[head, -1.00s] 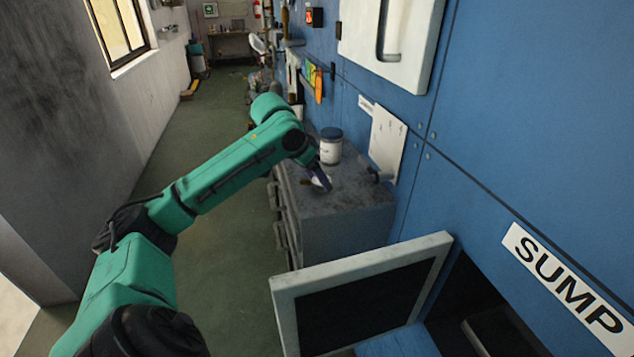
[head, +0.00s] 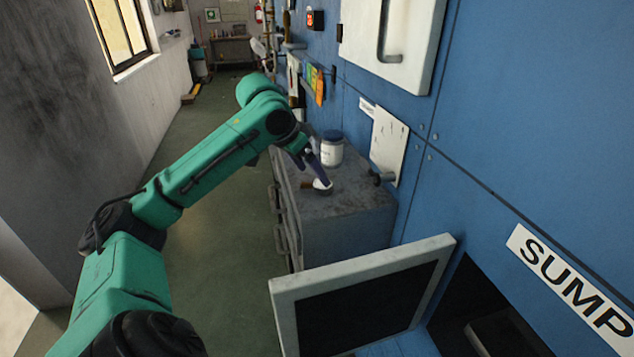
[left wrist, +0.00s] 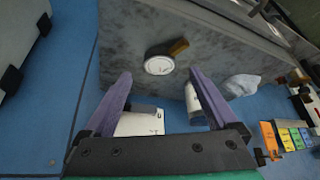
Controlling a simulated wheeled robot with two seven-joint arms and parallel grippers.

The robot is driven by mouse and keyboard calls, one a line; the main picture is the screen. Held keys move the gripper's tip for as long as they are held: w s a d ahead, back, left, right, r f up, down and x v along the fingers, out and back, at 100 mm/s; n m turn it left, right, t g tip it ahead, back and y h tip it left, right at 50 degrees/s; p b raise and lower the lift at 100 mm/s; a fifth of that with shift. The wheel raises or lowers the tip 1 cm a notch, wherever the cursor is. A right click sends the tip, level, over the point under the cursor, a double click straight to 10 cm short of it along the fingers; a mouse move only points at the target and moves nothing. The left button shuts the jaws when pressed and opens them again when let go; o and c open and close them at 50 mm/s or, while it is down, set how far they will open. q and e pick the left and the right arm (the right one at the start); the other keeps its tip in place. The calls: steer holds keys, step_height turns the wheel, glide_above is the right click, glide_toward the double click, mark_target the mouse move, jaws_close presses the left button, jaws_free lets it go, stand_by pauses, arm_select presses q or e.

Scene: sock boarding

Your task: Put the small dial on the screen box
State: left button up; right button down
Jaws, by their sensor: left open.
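The small dial, a round white face with a brown stem, lies on the grey cabinet top in the left wrist view (left wrist: 159,65). In the head view the dial (head: 324,188) is partly covered by my left gripper (head: 316,172). That gripper is open, its purple fingers (left wrist: 160,77) pointing toward the dial with no grip on it. Whether a finger touches it I cannot tell. A white-framed dark panel (head: 362,250) stands open by the SUMP opening, with a box-like thing (head: 505,335) inside. Which of these is the screen box I cannot tell. My right gripper is not seen.
A white jar with a blue lid (head: 331,150) stands on the cabinet (head: 350,212) close behind the gripper. The blue wall (head: 530,110) borders the cabinet on the right, with a white plate (head: 388,145) and a knob on it. The green floor (head: 220,230) at left is clear.

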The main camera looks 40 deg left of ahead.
arm_select(q)
steer(key=v, duration=0.7)
steer(key=shift+r, duration=0.2)
